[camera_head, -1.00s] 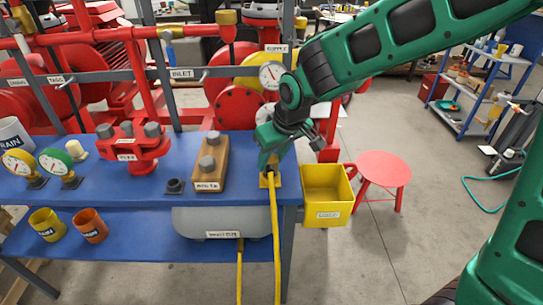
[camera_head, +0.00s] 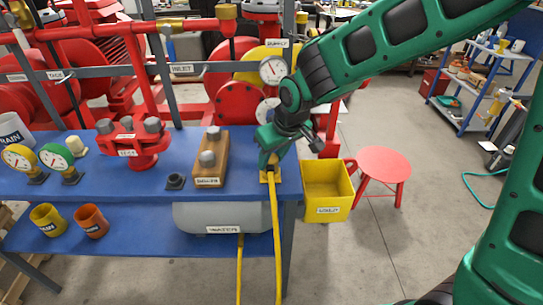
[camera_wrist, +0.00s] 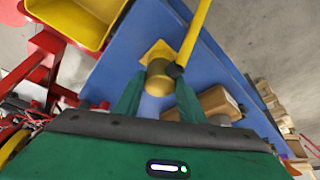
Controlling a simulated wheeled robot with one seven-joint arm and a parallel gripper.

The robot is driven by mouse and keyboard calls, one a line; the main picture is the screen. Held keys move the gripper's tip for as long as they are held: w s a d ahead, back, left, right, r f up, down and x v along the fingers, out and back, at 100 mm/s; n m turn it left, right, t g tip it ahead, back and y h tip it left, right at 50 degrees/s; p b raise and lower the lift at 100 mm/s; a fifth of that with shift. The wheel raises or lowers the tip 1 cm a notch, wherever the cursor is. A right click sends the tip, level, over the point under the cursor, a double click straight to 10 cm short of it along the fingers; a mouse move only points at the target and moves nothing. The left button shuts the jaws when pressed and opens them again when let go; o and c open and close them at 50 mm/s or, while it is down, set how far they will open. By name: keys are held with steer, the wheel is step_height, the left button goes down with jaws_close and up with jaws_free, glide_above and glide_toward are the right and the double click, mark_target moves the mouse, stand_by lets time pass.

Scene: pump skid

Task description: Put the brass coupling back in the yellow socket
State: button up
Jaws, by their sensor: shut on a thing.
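My gripper (camera_head: 271,164) is at the right end of the blue bench, pointing down over the yellow socket plate (camera_head: 263,179). In the wrist view my gripper (camera_wrist: 158,98) is shut on the brass coupling (camera_wrist: 158,84), with one green finger on each side. The yellow square plate (camera_wrist: 157,50) shows just beyond the coupling. A yellow hose (camera_head: 276,235) runs from the coupling area over the bench's front edge; it also shows in the wrist view (camera_wrist: 196,32). The coupling's lower end is hidden, so I cannot tell how deep it sits in the socket.
A wooden block with bolts (camera_head: 211,160) stands left of my gripper. A yellow bin (camera_head: 327,190) hangs at the bench's right end, beside a red stool (camera_head: 383,163). A gauge (camera_head: 272,70) and grey rails stand behind. Open floor lies to the right.

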steer(key=shift+f, duration=0.15)
steer(key=o, duration=1.2)
steer(key=v, duration=1)
steer(key=shift+d+r, duration=0.1)
steer(key=shift+r, duration=0.25)
